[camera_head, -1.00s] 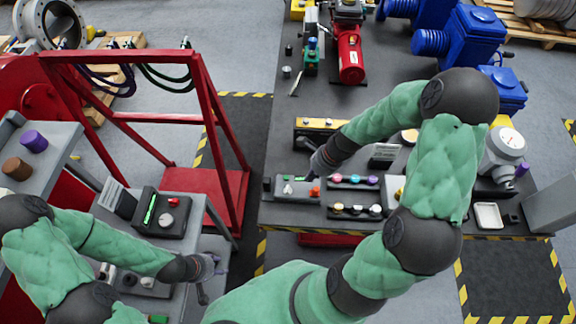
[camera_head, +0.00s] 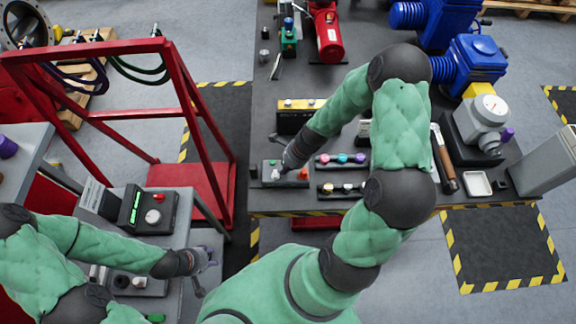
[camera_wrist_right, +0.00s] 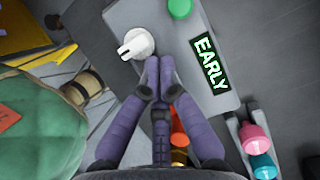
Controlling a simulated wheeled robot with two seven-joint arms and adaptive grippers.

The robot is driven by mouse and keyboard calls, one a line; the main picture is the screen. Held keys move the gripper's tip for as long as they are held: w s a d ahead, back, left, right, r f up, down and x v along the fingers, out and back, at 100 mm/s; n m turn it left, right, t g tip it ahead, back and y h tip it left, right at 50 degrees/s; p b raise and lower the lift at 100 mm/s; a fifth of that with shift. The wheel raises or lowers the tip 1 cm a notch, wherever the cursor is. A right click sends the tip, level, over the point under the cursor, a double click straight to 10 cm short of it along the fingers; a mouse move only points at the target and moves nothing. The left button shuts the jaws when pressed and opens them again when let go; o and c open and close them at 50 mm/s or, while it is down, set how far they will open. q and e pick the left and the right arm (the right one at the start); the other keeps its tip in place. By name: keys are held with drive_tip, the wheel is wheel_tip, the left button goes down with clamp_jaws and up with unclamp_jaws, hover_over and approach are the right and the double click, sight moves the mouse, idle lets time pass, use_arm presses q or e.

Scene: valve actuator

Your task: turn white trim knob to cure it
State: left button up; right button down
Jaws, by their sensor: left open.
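The white trim knob (camera_wrist_right: 136,44) sits on a grey control box (camera_wrist_right: 115,15), with a white pointer ridge across its top. In the head view the box (camera_head: 268,181) stands at the table's front left, with a small white knob (camera_head: 275,175). A lit display (camera_wrist_right: 210,62) beside the knob reads "EARLY" in green. My right gripper (camera_wrist_right: 159,68) has its purple fingers together and empty, tips just beside the knob; I cannot tell if they touch it. In the head view the right gripper (camera_head: 288,160) is above the box. My left gripper (camera_head: 205,272) is open and empty at lower left.
A green button (camera_wrist_right: 179,8) and an orange-red button (camera_wrist_right: 178,130) share the box. Pink and teal knobs (camera_wrist_right: 255,140) stand on a neighbouring strip. Another box (camera_head: 150,212) with a white knob is on the left bench. A red frame (camera_head: 180,90) rises between bench and table.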

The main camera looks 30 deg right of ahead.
idle(0.4)
drive_tip(key=shift+w+a+n+p, duration=0.15)
drive_tip(key=shift+w+n+p, duration=0.05)
drive_tip(key=shift+n+p, duration=0.25)
drive_tip(key=shift+w+a+r+n+g+p, duration=0.1)
drive_tip(key=shift+w+n+g+p, duration=0.05)
drive_tip(key=shift+n+g+p, duration=0.2)
drive_tip(key=n+p, duration=0.2)
drive_tip(key=shift+w+a+n+g+y, duration=0.1)
drive_tip(key=shift+w+n+g+y, duration=0.2)
drive_tip(key=shift+w+g+y, duration=0.1)
drive_tip(key=shift+w+a+n+g, duration=0.15)
drive_tip(key=shift+n+g, duration=0.1)
drive_tip(key=shift+n, duration=0.35)
drive_tip(key=shift+w+d+n+g, duration=0.1)
drive_tip(key=shift+w+n+g, duration=0.1)
drive_tip(key=shift+n, duration=0.4)
drive_tip(key=shift+w+a+n+g, duration=0.1)
drive_tip(key=shift+n+g, duration=0.15)
drive_tip(key=shift+n, duration=0.35)
drive_tip(key=shift+w+a+n+g, duration=0.1)
drive_tip(key=shift+n+g, duration=0.15)
drive_tip(key=shift+n, duration=0.35)
drive_tip(key=shift+s, duration=0.1)
